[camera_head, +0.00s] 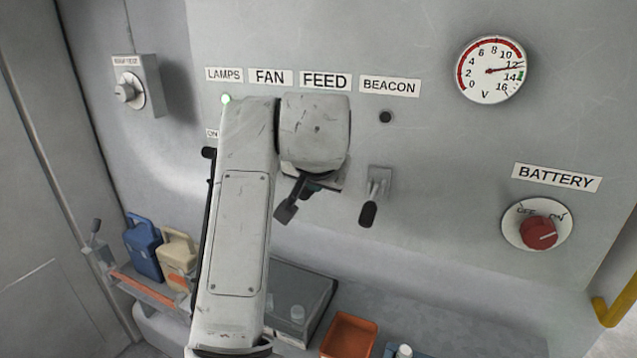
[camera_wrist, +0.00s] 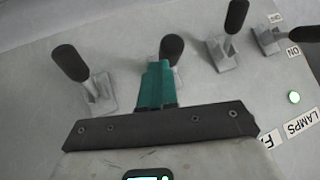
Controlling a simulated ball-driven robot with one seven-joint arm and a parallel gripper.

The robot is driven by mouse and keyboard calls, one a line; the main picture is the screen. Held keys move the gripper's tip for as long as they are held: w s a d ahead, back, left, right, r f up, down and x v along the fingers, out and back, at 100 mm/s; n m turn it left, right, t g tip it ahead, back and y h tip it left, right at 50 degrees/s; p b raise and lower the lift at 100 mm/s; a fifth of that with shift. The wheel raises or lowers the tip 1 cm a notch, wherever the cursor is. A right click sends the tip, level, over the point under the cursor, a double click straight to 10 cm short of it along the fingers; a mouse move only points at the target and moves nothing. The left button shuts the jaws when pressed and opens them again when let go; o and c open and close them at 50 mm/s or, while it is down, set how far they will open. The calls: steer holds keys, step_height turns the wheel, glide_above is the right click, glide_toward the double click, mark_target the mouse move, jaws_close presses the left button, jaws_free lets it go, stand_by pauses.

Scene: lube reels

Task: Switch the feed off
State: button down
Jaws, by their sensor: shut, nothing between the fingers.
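The FEED label (camera_head: 325,81) is on the grey wall panel in the head view. My gripper hangs in front of the panel below it and hides the feed lamp. Its teal fingers (camera_wrist: 157,85) are shut and empty, right by the feed lever (camera_wrist: 171,48) in the wrist view. They cover part of that lever's mount, and I cannot tell whether they touch it. In the head view a dark handle (camera_head: 286,212), seemingly the feed lever's, slants down to the left below my gripper.
The beacon lever (camera_head: 369,212) hangs down to the right, under a dark lamp (camera_head: 386,117). The fan lever (camera_wrist: 223,48) and lamps lever (camera_wrist: 270,40) stand close by in the wrist view. The lamps light (camera_head: 225,98) glows. A red battery knob (camera_head: 539,232) and an orange bin (camera_head: 349,336) lie clear.

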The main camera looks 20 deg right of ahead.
steer(key=t+b, duration=0.1)
steer(key=f+h+b, duration=0.1)
steer(key=f+t+h+b, duration=0.1)
steer(key=b, duration=0.1)
steer(key=shift+s+a+f+n+t, duration=0.25)
steer(key=shift+n+t, duration=0.05)
steer(key=shift+r+p, duration=0.75)
steer(key=shift+p, duration=0.05)
steer(key=b+v, duration=0.1)
steer(key=v, duration=0.9)
steer(key=shift+s+r, duration=0.2)
steer(key=shift+s, duration=0.1)
steer(key=shift+a, duration=0.1)
